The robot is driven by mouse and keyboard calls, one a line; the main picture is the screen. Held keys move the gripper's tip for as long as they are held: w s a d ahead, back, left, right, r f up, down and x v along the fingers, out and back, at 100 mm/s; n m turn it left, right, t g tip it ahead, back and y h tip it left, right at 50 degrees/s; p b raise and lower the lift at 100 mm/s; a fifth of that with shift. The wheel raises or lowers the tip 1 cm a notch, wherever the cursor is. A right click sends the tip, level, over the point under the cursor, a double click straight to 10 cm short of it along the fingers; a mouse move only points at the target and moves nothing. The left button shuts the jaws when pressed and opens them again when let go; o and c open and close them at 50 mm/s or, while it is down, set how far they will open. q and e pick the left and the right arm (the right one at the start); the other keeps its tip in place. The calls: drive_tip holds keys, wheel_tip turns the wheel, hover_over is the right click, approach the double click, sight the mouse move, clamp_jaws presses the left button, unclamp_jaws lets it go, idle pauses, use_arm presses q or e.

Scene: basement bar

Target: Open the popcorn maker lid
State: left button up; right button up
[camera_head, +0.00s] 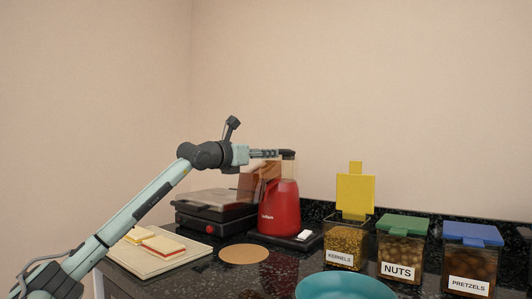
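The red popcorn maker (280,208) stands upright on a dark base on the counter, near the back wall. A see-through brownish part (263,175), which looks like its lid or chute, sits at its top left. My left arm comes in from the left, and my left gripper (288,153) is level with the top of the popcorn maker, overlapping it in the picture. I cannot tell whether it touches the lid. The fingers are small and dark, seen from the side, so their opening is unclear. My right gripper is out of view.
A black grill press (215,212) is left of the popcorn maker. A board (155,262) with sandwiches is front left. A round tan mat (244,254) and teal bowl (345,286) are in front. Jars of kernels (345,245), nuts (400,250) and pretzels (470,263) stand right.

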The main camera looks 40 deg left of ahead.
use_arm(q)
drive_tip(key=shift+w, duration=0.1)
drive_tip(key=shift+d, duration=0.1)
clamp_jaws()
idle(0.3)
